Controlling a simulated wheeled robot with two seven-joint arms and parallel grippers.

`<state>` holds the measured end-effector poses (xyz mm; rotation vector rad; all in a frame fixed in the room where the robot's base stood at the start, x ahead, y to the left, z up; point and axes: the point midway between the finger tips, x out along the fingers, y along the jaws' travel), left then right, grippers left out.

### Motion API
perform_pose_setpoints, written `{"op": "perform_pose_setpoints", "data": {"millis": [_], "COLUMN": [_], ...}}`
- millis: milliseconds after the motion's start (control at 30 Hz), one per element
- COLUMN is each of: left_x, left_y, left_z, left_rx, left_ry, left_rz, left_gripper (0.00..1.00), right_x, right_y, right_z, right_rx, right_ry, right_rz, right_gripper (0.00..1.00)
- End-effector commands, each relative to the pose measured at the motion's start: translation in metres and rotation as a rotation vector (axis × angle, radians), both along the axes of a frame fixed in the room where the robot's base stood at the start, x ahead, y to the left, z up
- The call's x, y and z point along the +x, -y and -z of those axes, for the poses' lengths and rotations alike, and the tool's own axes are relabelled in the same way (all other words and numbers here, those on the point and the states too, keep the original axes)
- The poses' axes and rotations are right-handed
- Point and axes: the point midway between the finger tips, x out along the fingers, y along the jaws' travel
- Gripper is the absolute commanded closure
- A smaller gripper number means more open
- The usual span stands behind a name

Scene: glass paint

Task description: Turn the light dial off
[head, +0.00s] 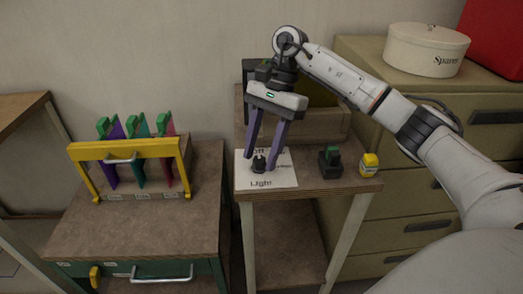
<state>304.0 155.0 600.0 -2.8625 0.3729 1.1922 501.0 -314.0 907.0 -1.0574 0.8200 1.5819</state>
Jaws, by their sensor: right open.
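The light dial (259,163) is a small black knob on a white card (284,175) on the small brown side table. The word "Light" is printed on the card below it, and other print is partly covered by my gripper. My right gripper (262,168) points down over the card. Its two purple fingers are apart, one on each side of the dial or close to it; I cannot tell if they touch it. My left gripper is not in view.
A black holder with a green top (330,161) and a yellow-capped bottle (369,164) stand right of the card. A wooden box is behind. A yellow rack (126,150) stands on the left cabinet. Drawers with a "Spares" box (426,49) are at right.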

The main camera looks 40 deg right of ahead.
Motion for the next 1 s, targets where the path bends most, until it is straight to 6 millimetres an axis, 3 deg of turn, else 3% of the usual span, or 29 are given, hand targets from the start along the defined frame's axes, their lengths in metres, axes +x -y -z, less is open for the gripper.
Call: {"op": "perform_pose_setpoints", "data": {"millis": [167, 600, 1000], "left_x": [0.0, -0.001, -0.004], "left_y": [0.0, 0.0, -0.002], "left_z": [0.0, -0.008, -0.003], "left_rx": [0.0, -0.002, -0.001], "left_ry": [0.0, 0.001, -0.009], "left_rz": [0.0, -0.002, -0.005], "left_gripper": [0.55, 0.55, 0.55], "right_x": [0.003, 0.009, 0.01], "right_y": [0.006, 0.035, 0.038], "right_z": [-0.016, -0.09, -0.095], "right_rx": [0.001, 0.0, 0.0], "right_ry": [0.004, 0.002, 0.0], "right_rz": [0.002, 0.001, 0.0], "right_gripper": [0.57, 0.57, 0.57]}}
